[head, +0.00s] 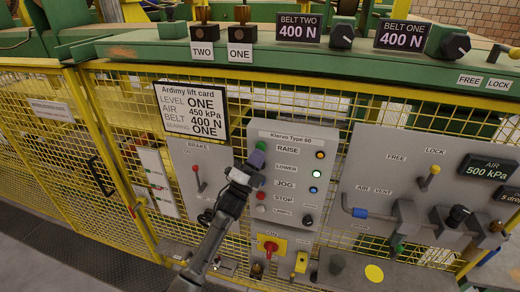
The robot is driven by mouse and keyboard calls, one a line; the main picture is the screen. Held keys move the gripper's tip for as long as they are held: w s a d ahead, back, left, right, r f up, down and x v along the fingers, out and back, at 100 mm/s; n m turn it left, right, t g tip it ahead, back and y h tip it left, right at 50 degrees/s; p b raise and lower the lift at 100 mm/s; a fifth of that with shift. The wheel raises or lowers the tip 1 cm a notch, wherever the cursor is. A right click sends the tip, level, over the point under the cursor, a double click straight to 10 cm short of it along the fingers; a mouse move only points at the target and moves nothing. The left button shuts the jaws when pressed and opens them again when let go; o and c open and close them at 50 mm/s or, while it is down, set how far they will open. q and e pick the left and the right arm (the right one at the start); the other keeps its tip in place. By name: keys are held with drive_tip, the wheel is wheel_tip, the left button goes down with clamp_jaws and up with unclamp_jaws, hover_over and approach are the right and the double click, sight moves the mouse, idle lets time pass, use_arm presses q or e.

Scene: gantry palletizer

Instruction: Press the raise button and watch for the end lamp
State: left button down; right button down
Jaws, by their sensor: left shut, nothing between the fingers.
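The grey control panel (283,213) hangs on the yellow mesh fence, headed "Klervo Type 60". Its rows are labelled RAISE (287,149), LOWER, JOG and STOP. A column of round lamps stands on its right: an amber lamp (320,155), a pale green-white lamp (317,173) and a bluish lamp (313,190). No lamp I can read is marked as the end lamp. My left gripper (256,159) is shut and empty, its tip at the panel's upper left beside RAISE. It covers much of the button column, and I cannot tell whether it touches the raise button. My right gripper is not in view.
A red stop button (260,196) sits lower on the panel. A brake plate (205,180) with a red-knobbed lever is to the left, under the lift card (191,110). An air-valve plate (415,190) with pipework is to the right. A red rotary switch (269,246) is below.

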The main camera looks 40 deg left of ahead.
use_arm(q)
drive_tip(key=shift+w+a, duration=0.1)
drive_tip(key=shift+w, duration=0.2)
